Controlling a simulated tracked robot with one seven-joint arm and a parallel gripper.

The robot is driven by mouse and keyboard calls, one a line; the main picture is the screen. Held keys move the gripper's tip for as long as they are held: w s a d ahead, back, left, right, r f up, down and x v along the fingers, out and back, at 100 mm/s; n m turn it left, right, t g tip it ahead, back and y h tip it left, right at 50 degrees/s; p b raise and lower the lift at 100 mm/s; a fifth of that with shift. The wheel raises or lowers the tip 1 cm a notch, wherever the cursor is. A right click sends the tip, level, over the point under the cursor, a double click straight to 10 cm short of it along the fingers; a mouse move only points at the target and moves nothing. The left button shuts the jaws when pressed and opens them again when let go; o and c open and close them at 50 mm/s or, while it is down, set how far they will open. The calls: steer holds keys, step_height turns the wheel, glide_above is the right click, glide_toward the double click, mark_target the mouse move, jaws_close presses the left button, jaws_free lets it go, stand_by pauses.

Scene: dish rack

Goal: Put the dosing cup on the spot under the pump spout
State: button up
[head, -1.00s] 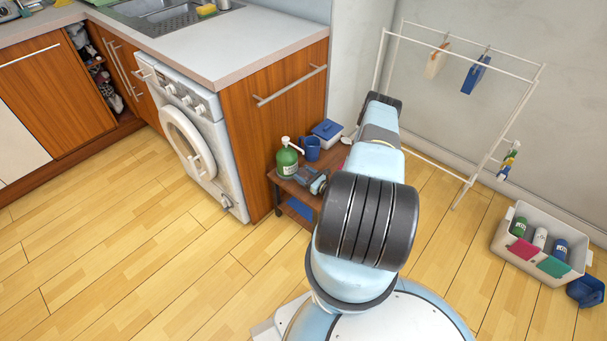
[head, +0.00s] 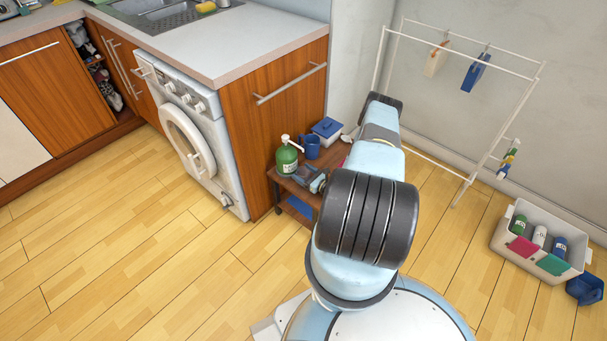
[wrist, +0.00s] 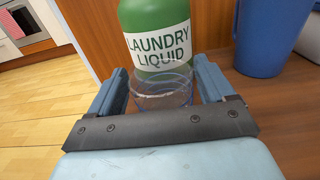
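The clear dosing cup (wrist: 163,88) stands between the two fingers of my gripper (wrist: 163,90) in the wrist view, its sides against the fingers. My gripper appears shut on it. The green laundry liquid bottle (wrist: 165,35) is directly beyond the cup. In the head view the bottle (head: 287,158) stands on the low brown table, with its white pump spout (head: 296,144) pointing right. My gripper (head: 304,178) is low over the table, just in front of the bottle. The spot under the spout cannot be made out, and the cup is too small to tell in the head view.
A blue mug (head: 310,147) stands right of the bottle and also shows in the wrist view (wrist: 262,38). A blue-lidded box (head: 327,131) is behind it. The wooden cabinet (head: 268,125) borders the table on the left. A drying rack (head: 463,120) stands at right.

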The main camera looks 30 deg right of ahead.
steer(key=shift+o, duration=1)
steer(key=shift+s+d, duration=0.1)
steer(key=v, duration=1.3)
steer(key=shift+s, duration=0.3)
steer(key=shift+c, duration=0.4)
jaws_close()
